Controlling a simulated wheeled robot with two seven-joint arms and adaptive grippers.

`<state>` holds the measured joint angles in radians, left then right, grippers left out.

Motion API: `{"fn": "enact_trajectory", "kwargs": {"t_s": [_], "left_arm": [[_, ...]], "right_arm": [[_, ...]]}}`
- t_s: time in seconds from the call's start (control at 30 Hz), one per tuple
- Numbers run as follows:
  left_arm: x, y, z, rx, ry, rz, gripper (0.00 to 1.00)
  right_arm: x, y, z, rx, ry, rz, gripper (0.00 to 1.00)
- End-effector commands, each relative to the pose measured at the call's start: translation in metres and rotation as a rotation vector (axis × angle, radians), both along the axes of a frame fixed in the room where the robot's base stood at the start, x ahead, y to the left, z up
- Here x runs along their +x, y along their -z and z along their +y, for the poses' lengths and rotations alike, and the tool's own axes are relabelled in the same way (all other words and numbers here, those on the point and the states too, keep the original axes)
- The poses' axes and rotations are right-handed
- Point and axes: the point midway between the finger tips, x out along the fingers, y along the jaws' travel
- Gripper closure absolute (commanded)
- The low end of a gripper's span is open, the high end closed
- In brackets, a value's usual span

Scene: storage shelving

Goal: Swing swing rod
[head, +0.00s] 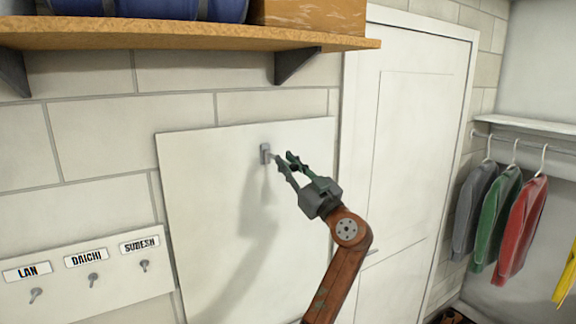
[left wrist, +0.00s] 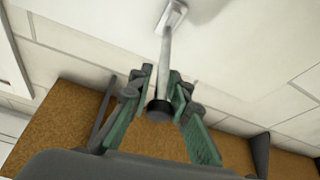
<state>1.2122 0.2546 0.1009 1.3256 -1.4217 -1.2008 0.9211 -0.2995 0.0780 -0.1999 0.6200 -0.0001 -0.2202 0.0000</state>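The swing rod's grey wall mount (head: 265,153) is on a white panel, left of my left gripper (head: 284,159) in the head view. In the left wrist view, the rod (left wrist: 165,58) is a thin grey bar running from its pale mount to a dark round end. My left gripper, also in the left wrist view (left wrist: 161,72), has its two green-and-grey fingers apart, one on each side of the rod. I see no clear grip on the rod. In the head view the rod is mostly hidden behind the fingers. My right gripper is not in view.
A wooden shelf (head: 180,36) with dark brackets runs above the panel (head: 210,220). A white board (head: 85,278) with name labels and hooks is lower left. A white door (head: 425,130) stands right of the panel. Coloured jackets (head: 497,210) hang at the far right.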

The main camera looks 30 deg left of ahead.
Motion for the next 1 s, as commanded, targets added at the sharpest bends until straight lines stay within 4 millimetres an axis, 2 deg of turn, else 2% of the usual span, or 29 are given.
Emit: {"fn": "enact_trajectory", "kwargs": {"t_s": [0.13, 0.47, 0.63, 1.0], "left_arm": [[0.000, 0.001, -0.001, -0.001, 0.000, 0.002, 0.73], [0.000, 0.004, -0.004, -0.003, 0.000, 0.003, 0.73], [-0.007, 0.013, -0.024, -0.003, 0.001, 0.004, 0.73], [-0.032, 0.040, -0.087, -0.004, 0.002, 0.003, 0.73]], "right_arm": [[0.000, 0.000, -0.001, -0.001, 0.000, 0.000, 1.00], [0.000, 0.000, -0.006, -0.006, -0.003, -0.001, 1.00], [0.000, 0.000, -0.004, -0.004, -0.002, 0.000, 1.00], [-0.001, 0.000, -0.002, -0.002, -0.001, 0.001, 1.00]]}}
